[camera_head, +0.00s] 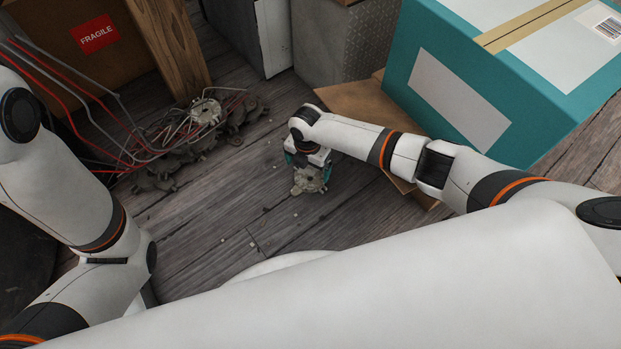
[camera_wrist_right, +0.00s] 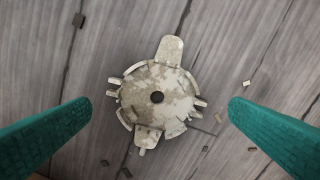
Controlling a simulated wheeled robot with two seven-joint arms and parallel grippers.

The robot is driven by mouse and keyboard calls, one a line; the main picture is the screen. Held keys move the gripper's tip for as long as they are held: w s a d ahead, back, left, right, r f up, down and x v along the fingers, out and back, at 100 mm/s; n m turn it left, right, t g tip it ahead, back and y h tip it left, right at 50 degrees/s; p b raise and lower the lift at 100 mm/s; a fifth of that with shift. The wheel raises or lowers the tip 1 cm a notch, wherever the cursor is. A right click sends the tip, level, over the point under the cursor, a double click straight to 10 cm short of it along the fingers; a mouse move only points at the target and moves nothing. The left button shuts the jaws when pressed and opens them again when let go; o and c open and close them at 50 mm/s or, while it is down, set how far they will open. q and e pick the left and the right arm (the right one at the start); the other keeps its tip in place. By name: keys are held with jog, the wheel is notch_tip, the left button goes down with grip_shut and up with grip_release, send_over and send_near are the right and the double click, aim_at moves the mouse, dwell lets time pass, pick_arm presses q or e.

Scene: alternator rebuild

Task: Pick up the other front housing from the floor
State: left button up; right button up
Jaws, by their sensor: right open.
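A front housing (camera_head: 309,184), a pale, stained round metal part with a dark central hole and protruding lugs, lies on the plank floor. My right gripper (camera_head: 307,163) is open directly above it, pointing down. In the right wrist view, the housing (camera_wrist_right: 157,85) sits between the two teal fingers (camera_wrist_right: 160,108), with a gap on either side and no visible contact. Another pale round part (camera_head: 206,111) that looks similar lies on the debris pile at upper left. My left arm shows at the left, but its gripper is out of sight.
Red and grey wires and dirty debris (camera_head: 170,150) lie left of the right gripper. A flat cardboard piece (camera_head: 355,97) lies behind my right arm, near a large teal box (camera_head: 500,90). A wooden post (camera_head: 170,50) stands at the back. Small crumbs dot the open floor.

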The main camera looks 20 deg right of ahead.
aim_at(309, 179)
jog(key=f+b, duration=0.2)
jog(key=f, duration=0.1)
jog(key=f+b, duration=0.1)
jog(key=b, duration=0.1)
jog(key=shift+d+f, duration=0.35)
jog(key=shift+f, duration=0.05)
jog(key=shift+r, duration=0.1)
jog(key=shift+w, duration=0.1)
jog(key=c, duration=1.2)
